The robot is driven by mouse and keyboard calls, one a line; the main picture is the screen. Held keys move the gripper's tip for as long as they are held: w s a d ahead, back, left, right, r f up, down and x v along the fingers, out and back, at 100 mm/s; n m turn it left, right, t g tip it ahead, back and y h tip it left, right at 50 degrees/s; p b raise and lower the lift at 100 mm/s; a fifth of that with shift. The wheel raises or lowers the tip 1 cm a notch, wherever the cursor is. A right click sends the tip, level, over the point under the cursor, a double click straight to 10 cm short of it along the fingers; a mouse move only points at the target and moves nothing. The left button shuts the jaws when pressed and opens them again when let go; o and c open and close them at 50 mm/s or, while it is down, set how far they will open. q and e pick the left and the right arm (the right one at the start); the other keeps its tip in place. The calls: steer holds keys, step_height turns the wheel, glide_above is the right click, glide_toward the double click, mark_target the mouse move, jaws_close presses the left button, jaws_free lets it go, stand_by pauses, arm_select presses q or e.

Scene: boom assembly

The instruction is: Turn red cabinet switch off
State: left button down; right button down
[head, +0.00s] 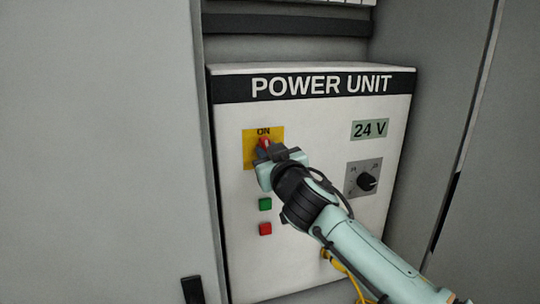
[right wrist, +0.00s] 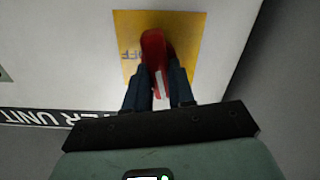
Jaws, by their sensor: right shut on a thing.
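The red switch (head: 264,143) sits on a yellow plate (head: 249,152) at the upper left of the white POWER UNIT cabinet. The plate reads ON above the switch. In the right wrist view, which is upside down, the red switch handle (right wrist: 154,50) stands near upright, its white mark toward the title strip. OFF shows on the yellow plate (right wrist: 185,25) beside it. My right gripper (head: 270,152) is shut on the red handle, one dark finger on each side (right wrist: 160,86). My left gripper is not in view.
The cabinet's white face (head: 310,125) also carries a green button (head: 265,204), a red button (head: 265,229), a black dial (head: 367,181) and a 24 V label (head: 370,129). Grey walls (head: 100,150) stand on both sides. A yellow cable (head: 345,270) hangs below.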

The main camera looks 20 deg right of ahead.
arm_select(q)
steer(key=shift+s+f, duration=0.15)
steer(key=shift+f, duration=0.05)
arm_select(e)
steer(key=shift+a+f+n, duration=0.15)
steer(key=shift+n, duration=3.7)
steer(key=shift+a+f+n, duration=0.1)
steer(key=shift+n, duration=3.75)
steer(key=c, duration=1)
jaws_free()
steer(key=shift+o, duration=0.2)
steer(key=shift+f, duration=0.1)
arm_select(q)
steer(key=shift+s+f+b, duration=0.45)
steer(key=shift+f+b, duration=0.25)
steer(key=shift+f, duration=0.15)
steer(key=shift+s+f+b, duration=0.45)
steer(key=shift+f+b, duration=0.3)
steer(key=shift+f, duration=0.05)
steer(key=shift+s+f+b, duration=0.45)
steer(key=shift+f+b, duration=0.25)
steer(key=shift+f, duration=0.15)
arm_select(e)
steer(key=s, duration=1.3)
steer(key=shift+s+d, duration=0.15)
steer(key=shift+d, duration=0.05)
